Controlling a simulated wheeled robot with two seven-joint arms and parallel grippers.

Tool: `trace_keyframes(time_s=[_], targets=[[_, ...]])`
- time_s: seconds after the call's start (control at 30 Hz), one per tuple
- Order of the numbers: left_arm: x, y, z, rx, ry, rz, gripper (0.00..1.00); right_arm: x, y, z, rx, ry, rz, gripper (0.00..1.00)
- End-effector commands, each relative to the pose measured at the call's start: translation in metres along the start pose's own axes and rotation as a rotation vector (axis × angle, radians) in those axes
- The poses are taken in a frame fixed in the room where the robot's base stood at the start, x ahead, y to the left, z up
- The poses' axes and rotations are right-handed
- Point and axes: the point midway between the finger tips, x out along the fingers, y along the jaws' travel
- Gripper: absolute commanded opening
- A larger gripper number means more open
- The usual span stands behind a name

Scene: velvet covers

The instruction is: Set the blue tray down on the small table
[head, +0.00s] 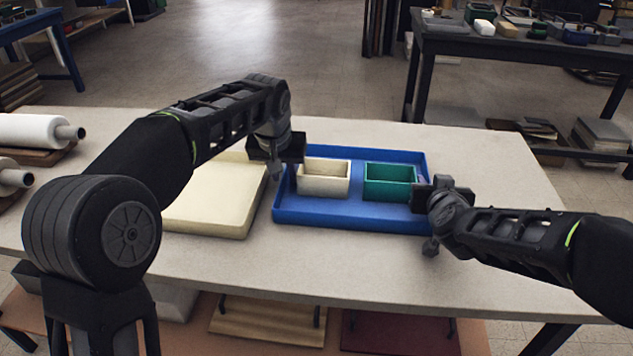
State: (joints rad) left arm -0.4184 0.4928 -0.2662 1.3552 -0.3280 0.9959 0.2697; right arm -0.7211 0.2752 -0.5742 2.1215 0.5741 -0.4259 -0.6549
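The blue tray (330,214) is on or just above the long beige table (330,262); I cannot tell whether it touches. It carries a cream box (323,178) on the left and a green box (389,182) on the right. My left gripper (277,172) is at the tray's left edge. My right gripper (430,243) is at its right edge, near the front corner. The arms partly hide both edges. I cannot tell whether the fingers are closed on the rim. Which table is the small one is not clear.
A cream slab (213,200) lies left of the tray, close to its edge. White rolls (35,132) lie at the far left. A dark table (500,45) with clutter stands at the back right. The beige table is clear in front of the tray.

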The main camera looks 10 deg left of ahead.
Motion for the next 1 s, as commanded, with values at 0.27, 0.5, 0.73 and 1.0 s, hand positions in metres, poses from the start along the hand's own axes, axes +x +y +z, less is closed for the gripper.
trace_keyframes(time_s=[0.27,0.5,0.73,1.0], targets=[[-0.001,0.0,0.0,0.0,0.001,0.0,0.25,0.0,0.0,0.0,0.0,0.0,0.0,0.25],[-0.025,0.0,-0.001,0.0,0.003,0.001,0.25,0.0,0.0,0.0,0.0,0.0,0.0,0.25],[-0.071,0.001,-0.001,0.0,0.004,0.002,0.25,0.0,0.0,0.0,0.0,0.0,0.0,0.25],[-0.114,0.0,-0.001,0.0,0.002,0.001,0.25,0.0,0.0,0.0,0.0,0.0,0.0,0.25]])
